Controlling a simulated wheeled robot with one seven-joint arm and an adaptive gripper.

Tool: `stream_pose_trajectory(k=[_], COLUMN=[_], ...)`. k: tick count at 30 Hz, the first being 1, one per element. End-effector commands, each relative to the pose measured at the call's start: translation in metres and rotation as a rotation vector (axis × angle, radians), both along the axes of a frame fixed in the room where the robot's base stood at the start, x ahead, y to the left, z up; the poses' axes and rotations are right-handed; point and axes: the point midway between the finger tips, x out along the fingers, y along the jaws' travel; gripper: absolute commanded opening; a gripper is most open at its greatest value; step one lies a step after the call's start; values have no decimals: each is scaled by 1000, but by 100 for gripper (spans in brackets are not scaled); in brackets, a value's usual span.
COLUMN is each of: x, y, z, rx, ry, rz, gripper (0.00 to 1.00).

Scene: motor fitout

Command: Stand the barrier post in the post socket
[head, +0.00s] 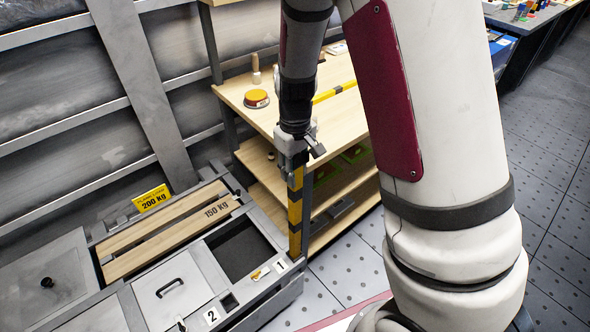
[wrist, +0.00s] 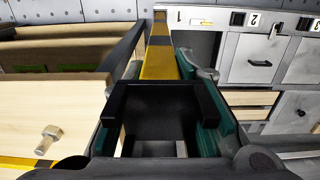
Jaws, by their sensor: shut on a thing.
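The barrier post (head: 295,212) is a square bar with yellow and black stripes. It hangs upright below my gripper (head: 297,158), beside the corner of the grey cabinet. In the wrist view the post (wrist: 158,62) runs away from between the fingers, and my gripper (wrist: 158,100) is shut on it. The post's lower end is beside the cabinet's front corner in the head view; I cannot tell whether it touches anything. A small dark square opening (head: 229,301) lies beside the label 2 on the cabinet top; I cannot tell if it is the post socket.
The grey cabinet (head: 285,297) has numbered labels, a handled lid (head: 171,294), a dark open recess and wooden slats marked 150 kg. A yellow 200 kg sign (head: 151,198) stands behind. A wooden workbench (head: 237,92) holds an orange-topped round object (head: 257,98). Tiled floor lies right.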

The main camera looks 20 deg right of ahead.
Motion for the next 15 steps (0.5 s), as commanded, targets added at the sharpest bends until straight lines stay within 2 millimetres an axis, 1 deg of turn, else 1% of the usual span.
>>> stream_pose_trajectory(k=[15], x=[0], y=[0], z=[-12], rx=[0], ry=[-1], rz=[-1], gripper=[0])
